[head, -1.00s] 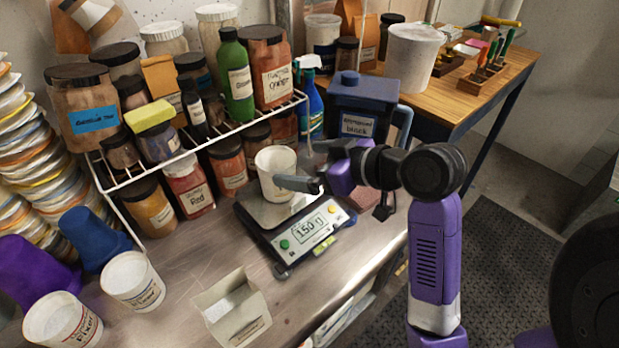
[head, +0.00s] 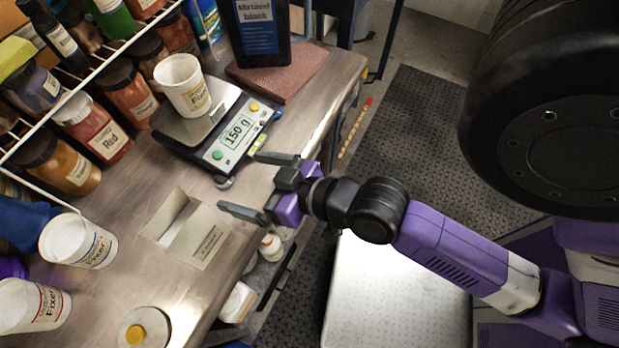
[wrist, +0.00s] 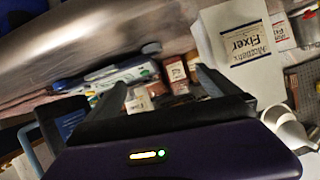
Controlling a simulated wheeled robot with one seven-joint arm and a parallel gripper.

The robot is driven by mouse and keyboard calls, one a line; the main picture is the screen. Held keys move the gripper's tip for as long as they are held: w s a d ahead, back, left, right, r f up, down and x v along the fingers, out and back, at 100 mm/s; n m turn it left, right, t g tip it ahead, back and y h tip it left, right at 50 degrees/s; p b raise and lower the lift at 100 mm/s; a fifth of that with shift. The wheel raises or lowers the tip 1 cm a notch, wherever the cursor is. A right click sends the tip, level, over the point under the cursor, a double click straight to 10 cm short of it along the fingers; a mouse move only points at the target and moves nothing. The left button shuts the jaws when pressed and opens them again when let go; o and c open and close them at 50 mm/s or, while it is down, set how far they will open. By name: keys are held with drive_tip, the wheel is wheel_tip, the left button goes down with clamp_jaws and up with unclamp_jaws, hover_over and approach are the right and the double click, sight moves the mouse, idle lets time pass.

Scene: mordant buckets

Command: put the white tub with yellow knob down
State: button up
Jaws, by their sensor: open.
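The white tub with yellow knob (head: 143,332) shows in the head view at the bottom edge, seen from above. It stands on the metal bench at the front, partly cut off by the frame. My gripper (head: 252,185) is open and empty, near the bench's front edge, between the scale and the open carton. It is well apart from the tub, up and to the right of it. The wrist view shows the two fingers (wrist: 165,88) spread with nothing held between them. I cannot make out the tub in the wrist view.
A white cup (head: 183,84) stands on the scale (head: 225,140), which reads 150 g. An open carton (head: 188,232) lies nearby. Two Fixer cups (head: 75,242) (head: 30,305) stand at left. A wire rack holds jars.

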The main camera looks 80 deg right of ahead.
drive_tip(key=s+a+r+n+y, duration=0.1)
drive_tip(key=s+a+n, duration=0.1)
drive_tip(key=s, duration=0.4)
drive_tip(key=s+a+r+n+t+y, duration=0.1)
drive_tip(key=s+a, duration=0.2)
drive_tip(key=s, duration=0.3)
drive_tip(key=shift+s+a+r+n+y, duration=0.25)
drive_tip(key=shift+a+r+n+y, duration=0.05)
drive_tip(key=shift+a+r+n, duration=0.1)
